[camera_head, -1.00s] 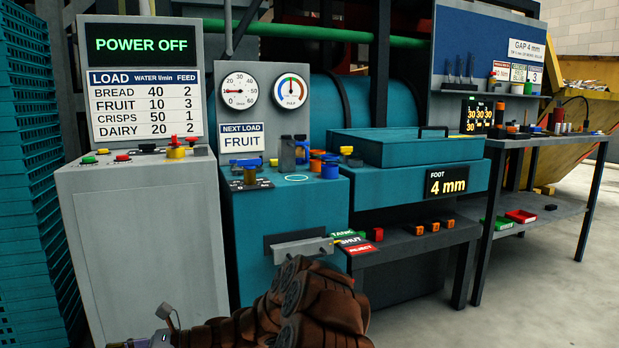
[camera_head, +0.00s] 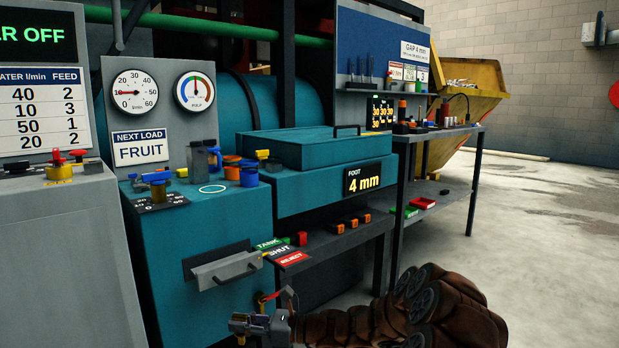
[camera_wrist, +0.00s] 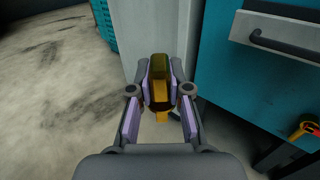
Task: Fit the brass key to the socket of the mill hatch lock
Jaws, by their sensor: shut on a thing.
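My gripper (camera_wrist: 160,98) is shut on a brass-yellow piece with a dark olive top (camera_wrist: 158,68), which looks like the brass key. In the head view my gripper (camera_head: 245,325) is low, in front of the teal cabinet and below its grey drawer handle; the key is hard to make out there. The mill's teal lid (camera_head: 315,150) is closed, further back and higher. A small yellow fitting (camera_head: 264,155) sits at the lid's left end; I cannot tell whether it is the hatch lock. No socket is clear to see, and the key is apart from the lid.
The teal cabinet (camera_head: 215,265) with its grey drawer front (camera_head: 226,270) stands close by. Cups and a grey jug (camera_head: 198,162) stand on top. A grey console (camera_head: 60,260) is at the left. A workbench (camera_head: 440,132) is at the right, with open floor beyond.

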